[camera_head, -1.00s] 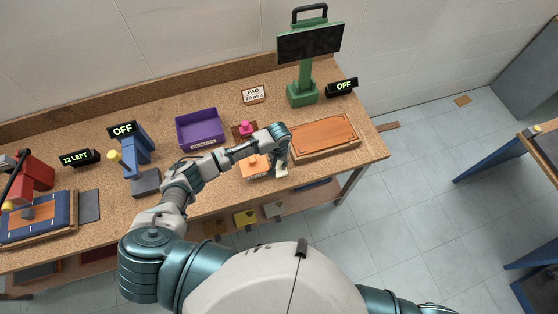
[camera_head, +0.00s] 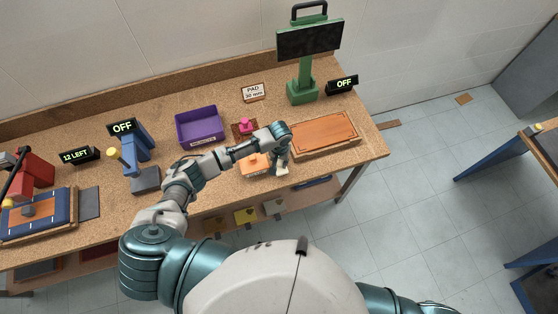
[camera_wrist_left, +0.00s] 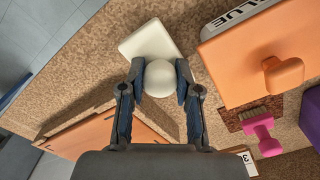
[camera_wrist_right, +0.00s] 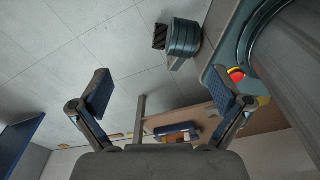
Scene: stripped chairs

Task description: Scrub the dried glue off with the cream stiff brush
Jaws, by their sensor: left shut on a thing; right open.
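A cream block with a round knob (camera_wrist_left: 159,78), which looks like the cream stiff brush, is in my left gripper (camera_wrist_left: 160,85). The jaws are shut around the knob, and the square block (camera_wrist_left: 148,40) shows beyond it. In the head view the cream piece (camera_head: 283,171) shows below my left gripper (camera_head: 282,160), near the bench's front edge. Its bristles are hidden. A brown wooden panel (camera_head: 325,134) lies just right of the gripper. I cannot make out dried glue. My right gripper (camera_wrist_right: 157,100) is open and empty, away from the bench top.
An orange block with a knob (camera_head: 254,162) and GLUE label (camera_wrist_left: 243,14) sits left of the gripper. Behind are a pink-knobbed brush (camera_head: 246,126), purple bin (camera_head: 199,127) and green stand (camera_head: 302,92). A blue device (camera_head: 137,150) and red press (camera_head: 32,170) stand farther left.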

